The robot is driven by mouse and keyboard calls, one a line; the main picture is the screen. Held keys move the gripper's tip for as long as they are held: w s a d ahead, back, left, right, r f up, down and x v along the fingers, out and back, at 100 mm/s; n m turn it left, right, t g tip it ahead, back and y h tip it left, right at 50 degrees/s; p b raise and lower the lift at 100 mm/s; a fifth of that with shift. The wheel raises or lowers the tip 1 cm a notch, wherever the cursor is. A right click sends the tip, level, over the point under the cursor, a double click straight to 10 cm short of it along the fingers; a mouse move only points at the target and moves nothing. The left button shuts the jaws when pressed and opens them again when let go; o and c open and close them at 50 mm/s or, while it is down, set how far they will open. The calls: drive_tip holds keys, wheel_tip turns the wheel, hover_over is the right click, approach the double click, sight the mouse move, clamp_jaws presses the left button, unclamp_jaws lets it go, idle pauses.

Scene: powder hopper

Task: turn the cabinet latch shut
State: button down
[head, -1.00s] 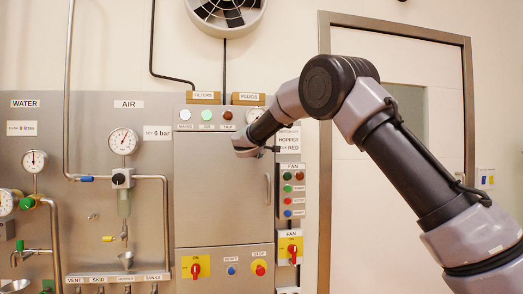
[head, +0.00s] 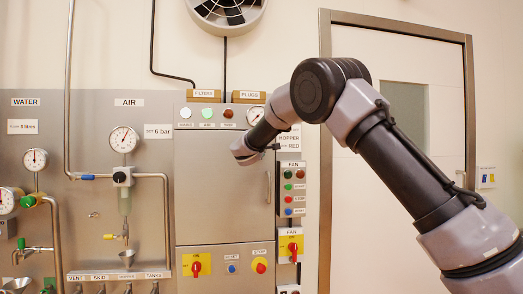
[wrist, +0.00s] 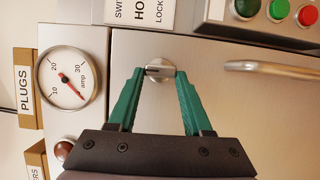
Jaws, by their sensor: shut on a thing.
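The cabinet latch (wrist: 160,70) is a small round metal knob with a raised bar across it, set near the edge of the grey steel cabinet door (head: 222,200). In the wrist view the bar runs roughly left to right across the picture. My gripper (wrist: 160,73) has its two green fingers on either side of the latch, with the tips shut on it. In the head view my gripper (head: 246,158) is at the upper right of the door, and my wrist hides the latch.
A bar handle (head: 268,188) stands out from the door below the latch. A gauge (wrist: 73,78) is close to my gripper. A fan button panel (head: 293,190) and a yellow switch (head: 291,245) are to the right of the cabinet. A framed door (head: 400,200) stands behind my arm.

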drive_tip(key=shift+c, duration=1.6)
unclamp_jaws()
drive_tip(key=s+a, duration=0.1)
drive_tip(key=s, duration=0.9)
drive_tip(key=shift+s, duration=0.35)
drive_tip(key=shift+a+f, duration=0.1)
